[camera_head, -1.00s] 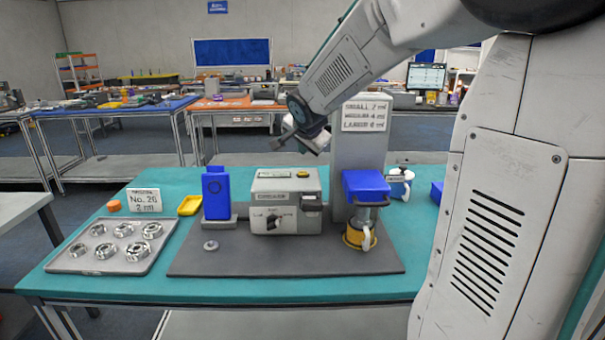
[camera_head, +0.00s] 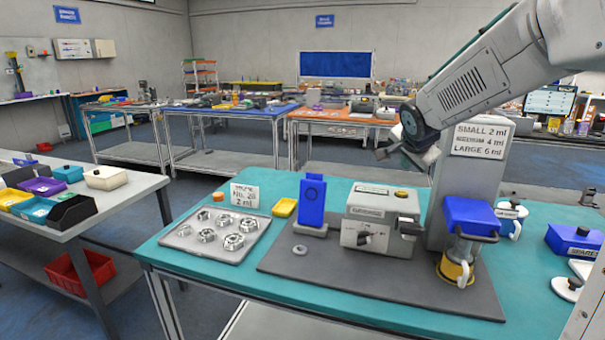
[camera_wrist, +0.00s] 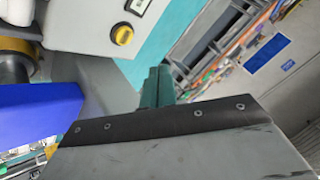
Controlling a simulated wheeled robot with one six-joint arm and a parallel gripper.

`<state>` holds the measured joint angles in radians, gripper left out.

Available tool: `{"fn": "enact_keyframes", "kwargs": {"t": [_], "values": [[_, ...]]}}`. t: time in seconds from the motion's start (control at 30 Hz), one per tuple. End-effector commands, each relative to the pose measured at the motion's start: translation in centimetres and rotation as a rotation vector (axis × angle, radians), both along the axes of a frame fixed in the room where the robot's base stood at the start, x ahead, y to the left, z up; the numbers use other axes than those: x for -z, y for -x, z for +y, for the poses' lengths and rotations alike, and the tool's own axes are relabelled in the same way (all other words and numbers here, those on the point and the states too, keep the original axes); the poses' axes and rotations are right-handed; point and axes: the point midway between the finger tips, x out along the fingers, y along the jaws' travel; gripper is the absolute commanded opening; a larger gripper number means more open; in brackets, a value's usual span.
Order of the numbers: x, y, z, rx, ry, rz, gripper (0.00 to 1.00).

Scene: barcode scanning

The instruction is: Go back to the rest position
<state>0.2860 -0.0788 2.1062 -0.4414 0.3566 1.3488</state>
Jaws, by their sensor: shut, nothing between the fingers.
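My gripper (camera_head: 384,153) is shut and empty, held in the air above the grey boxy machine (camera_head: 381,217), to the left of the sign column (camera_head: 462,185). The column carries a sign (camera_head: 482,139) listing small 2 ml, medium 4 ml and large 6 ml. My arm reaches in from the upper right. In the wrist view a grey machine corner with a yellow knob (camera_wrist: 122,35) shows at the top. A blue block (camera_wrist: 38,115) is at the left there.
On the teal table (camera_head: 190,258) stand a tray (camera_head: 214,250) of several metal parts, a blue upright device (camera_head: 312,203), a blue-topped dispenser (camera_head: 470,216) over a yellow-based cup, and a blue box (camera_head: 574,241). A grey table (camera_head: 60,225) with bins is at left. Floor shows between the tables.

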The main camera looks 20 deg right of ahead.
Motion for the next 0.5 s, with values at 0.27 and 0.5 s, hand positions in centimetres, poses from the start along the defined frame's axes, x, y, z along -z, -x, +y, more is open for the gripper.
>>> {"fn": "enact_keyframes", "kwargs": {"t": [0.27, 0.5], "values": [[-1.5, 4.9, 4.4, -0.172, 0.092, 0.103, 0.00], [-1.5, 15.6, 12.2, -0.598, 0.255, 0.300, 0.00]]}}
